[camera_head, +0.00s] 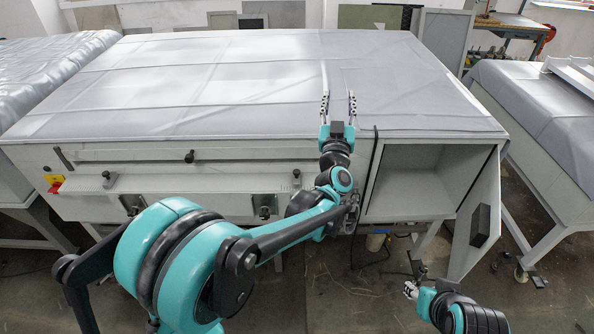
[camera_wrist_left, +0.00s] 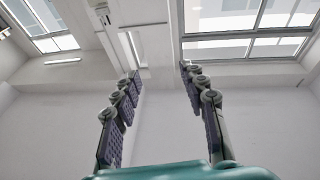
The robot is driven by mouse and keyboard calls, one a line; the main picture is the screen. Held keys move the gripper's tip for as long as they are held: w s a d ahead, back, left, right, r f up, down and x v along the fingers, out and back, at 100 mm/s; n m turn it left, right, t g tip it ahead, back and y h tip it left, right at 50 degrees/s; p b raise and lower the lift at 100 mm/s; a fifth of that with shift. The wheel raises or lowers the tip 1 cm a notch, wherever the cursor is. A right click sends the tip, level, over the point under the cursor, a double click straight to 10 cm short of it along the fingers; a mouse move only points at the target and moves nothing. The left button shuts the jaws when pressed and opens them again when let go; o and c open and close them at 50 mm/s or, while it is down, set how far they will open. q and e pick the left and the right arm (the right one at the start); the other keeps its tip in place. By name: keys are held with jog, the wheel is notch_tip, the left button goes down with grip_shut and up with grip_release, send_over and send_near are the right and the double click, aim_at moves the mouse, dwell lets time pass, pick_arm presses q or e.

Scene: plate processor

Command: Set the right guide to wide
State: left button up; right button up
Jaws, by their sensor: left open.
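The plate processor (camera_head: 230,85) is a wide white machine under a grey cover. Its front has a long slot with small black knobs, one a knob (camera_head: 190,156) near the middle and another a knob on a grey bracket (camera_head: 108,178) at left. I cannot tell which part is the right guide; my left arm hides part of the front's right side. My left gripper (camera_head: 338,103) is open and empty, fingers pointing away over the cover's front right. The left wrist view shows its two fingers (camera_wrist_left: 158,95) apart with nothing between. My right gripper (camera_head: 412,286) is low at bottom right, small and unclear.
An open compartment (camera_head: 412,180) with its door (camera_head: 478,215) swung out is at the machine's right front. A red and yellow switch (camera_head: 54,184) is at the left. Another covered table (camera_head: 545,105) stands at right. The left wrist view faces walls and windows.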

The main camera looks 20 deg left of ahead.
pick_arm(q)
notch_tip(320, 180, down, 6)
jog(key=w+a+r+n+g+y, duration=0.1)
jog(key=w+a+n+g+y, duration=0.1)
jog(key=n+y, duration=0.35)
jog(key=n+g+y+p, duration=0.1)
jog(key=n+g+y, duration=0.5)
jog(key=g, duration=0.4)
send_near(299, 173)
jog(key=w+a+f+m+y, duration=0.1)
jog(key=w+a+m, duration=0.1)
jog(key=a, duration=0.1)
jog(key=shift+n, duration=0.25)
jog(key=b+x, duration=0.1)
jog(key=x, duration=0.5)
jog(key=shift+w+a+b, duration=0.1)
jog(key=shift+a+b, duration=0.05)
jog(key=shift+b, duration=0.15)
jog(key=shift+w+a, duration=0.3)
jog(key=shift+a, duration=0.2)
jog(key=shift+r, duration=0.1)
grip_shut()
